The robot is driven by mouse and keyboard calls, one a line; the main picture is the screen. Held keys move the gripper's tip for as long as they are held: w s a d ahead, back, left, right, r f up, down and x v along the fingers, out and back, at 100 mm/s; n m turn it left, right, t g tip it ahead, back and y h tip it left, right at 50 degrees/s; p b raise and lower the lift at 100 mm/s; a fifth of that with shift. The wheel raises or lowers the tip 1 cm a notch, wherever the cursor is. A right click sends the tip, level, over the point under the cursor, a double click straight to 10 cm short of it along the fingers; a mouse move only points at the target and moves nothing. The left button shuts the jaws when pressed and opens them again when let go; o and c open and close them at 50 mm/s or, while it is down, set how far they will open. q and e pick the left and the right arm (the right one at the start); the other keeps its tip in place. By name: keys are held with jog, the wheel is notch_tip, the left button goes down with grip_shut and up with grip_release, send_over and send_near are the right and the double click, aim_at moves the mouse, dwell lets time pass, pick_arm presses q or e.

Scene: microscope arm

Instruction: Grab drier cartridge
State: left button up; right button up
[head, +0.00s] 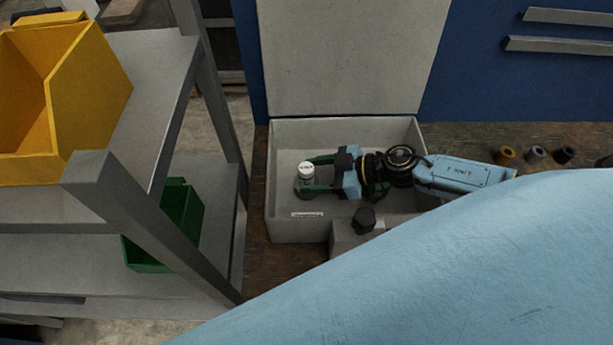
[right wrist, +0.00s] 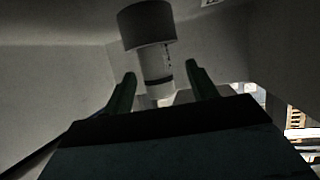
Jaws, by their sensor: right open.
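My right gripper (head: 309,176) reaches in from the right, low inside the box. Its two green fingers are open, one on each side of the cartridge. In the right wrist view the cartridge (right wrist: 157,64) shows as a pale cylinder with a wide dark end, between the spread fingertips (right wrist: 161,70). I cannot tell whether either finger touches it. My left gripper is not in view.
The box's lid (head: 350,60) stands open at the back. A grey block with a dark knob (head: 364,219) sits at the box's front. Several small cylinders (head: 536,154) stand to the right. A shelf with a yellow bin (head: 85,90) and green bin (head: 180,215) is at left.

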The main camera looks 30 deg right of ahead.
jog(key=x, duration=0.4)
jog(key=shift+w, duration=0.2)
jog(key=shift+r, duration=0.1)
jog(key=c, duration=1.1)
